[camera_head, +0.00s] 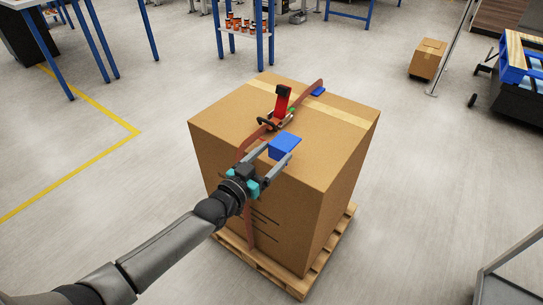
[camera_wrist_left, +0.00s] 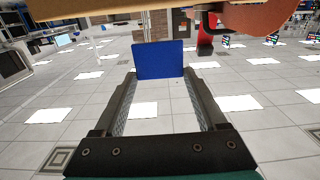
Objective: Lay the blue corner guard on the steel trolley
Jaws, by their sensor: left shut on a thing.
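The blue corner guard (camera_head: 284,146) is held between the fingertips of my left gripper (camera_head: 279,153), just above the near part of the big carton's top. The guard also shows in the left wrist view (camera_wrist_left: 160,59), pinched between both fingers. I cannot tell whether it touches the carton. A grey metal frame (camera_head: 513,252) cut off at the lower right corner may be the steel trolley; most of it is out of view. My right gripper is not in view.
The large carton (camera_head: 335,150) stands on a wooden pallet (camera_head: 298,284). A brown strap (camera_head: 308,93) with a red-handled buckle (camera_head: 281,100) crosses it, with another blue guard (camera_head: 318,91) at the far edge. A small carton (camera_head: 428,58) stands behind.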

